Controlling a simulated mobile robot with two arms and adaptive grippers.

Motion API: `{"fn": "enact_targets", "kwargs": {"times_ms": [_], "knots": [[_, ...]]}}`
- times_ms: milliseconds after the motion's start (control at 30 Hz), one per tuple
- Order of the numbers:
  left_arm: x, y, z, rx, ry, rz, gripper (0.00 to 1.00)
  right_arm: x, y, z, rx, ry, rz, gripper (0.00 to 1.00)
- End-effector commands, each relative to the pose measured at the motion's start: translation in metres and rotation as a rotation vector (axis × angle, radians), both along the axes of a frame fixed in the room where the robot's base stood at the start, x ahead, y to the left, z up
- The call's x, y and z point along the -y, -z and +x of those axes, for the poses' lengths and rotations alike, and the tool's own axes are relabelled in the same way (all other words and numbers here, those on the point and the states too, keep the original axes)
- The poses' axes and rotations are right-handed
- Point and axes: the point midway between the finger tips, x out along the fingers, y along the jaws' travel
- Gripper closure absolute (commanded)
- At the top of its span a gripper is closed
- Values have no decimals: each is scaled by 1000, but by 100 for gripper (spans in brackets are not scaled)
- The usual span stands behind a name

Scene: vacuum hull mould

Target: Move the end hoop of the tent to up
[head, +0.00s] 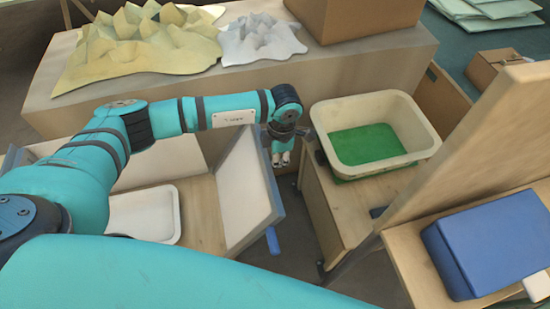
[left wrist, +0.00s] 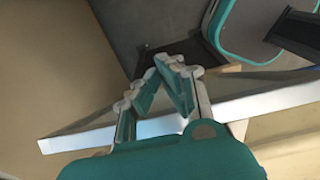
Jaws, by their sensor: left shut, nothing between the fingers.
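No tent or fabric shows plainly, and I cannot tell for certain which part is the end hoop. A white panel (head: 240,192) with a blue-grey edge stands tilted at the right end of an open wooden box. A blue tab (head: 272,241) sticks out low beside it. My left gripper (head: 282,160) points down just right of the panel's upper edge, shut and empty. In the left wrist view its fingers (left wrist: 154,80) are in front of a pale bar (left wrist: 240,105); I cannot tell whether they touch it. My right gripper is out of view.
A cream tub (head: 395,110) with a green bottom stands on a wooden cart right of the gripper. A white tray (head: 145,215) lies in the box. A blue block (head: 490,240) sits at right. Faceted moulds (head: 130,45) lie on the back bench. A narrow gap separates box and cart.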

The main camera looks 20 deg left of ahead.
Motion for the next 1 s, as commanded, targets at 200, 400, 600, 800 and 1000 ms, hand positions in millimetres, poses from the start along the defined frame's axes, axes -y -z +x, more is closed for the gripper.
{"fn": "enact_targets", "kwargs": {"times_ms": [200, 400, 600, 800, 1000], "knots": [[-7, -2, -4, -3, -1, 4, 100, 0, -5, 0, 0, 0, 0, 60], [-12, -4, -8, -3, -1, 4, 100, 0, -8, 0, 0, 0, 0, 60], [-16, -6, -11, -4, -1, 4, 100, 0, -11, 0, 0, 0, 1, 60], [-21, -8, -14, -4, -1, 4, 100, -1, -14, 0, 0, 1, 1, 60], [-26, -10, -17, -3, -1, 4, 100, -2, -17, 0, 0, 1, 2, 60]]}}
